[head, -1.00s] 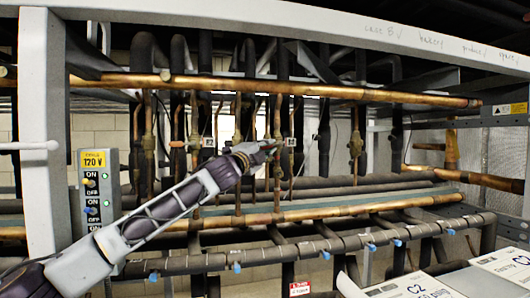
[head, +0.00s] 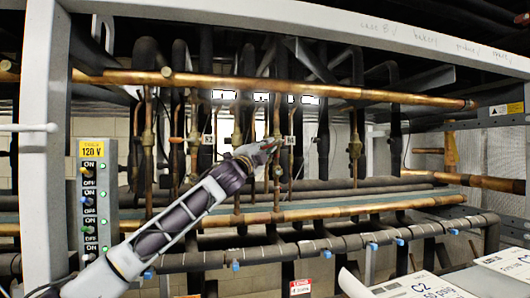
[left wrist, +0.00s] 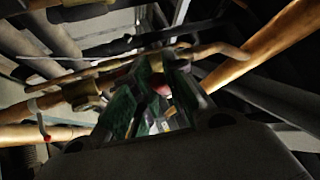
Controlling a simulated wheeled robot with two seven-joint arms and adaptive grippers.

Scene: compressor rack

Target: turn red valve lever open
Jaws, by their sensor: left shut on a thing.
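My left gripper (head: 268,145) reaches up from the lower left in the head view to the vertical copper pipes in the middle of the rack. Its fingertips are at a valve on one of these pipes, between the small white tags. A small red spot shows at the fingertips. In the left wrist view my left gripper (left wrist: 150,100) has its dark green finger pads around the red lever (left wrist: 161,87), of which only a reddish end shows between them. The rest of the lever is hidden by the fingers. My right gripper is not in view.
A long copper pipe (head: 300,88) runs across above the gripper, and another copper pipe (head: 330,212) runs below it. A grey switch panel (head: 90,200) marked 120 V stands at the left. White labelled boxes (head: 425,285) are at the lower right.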

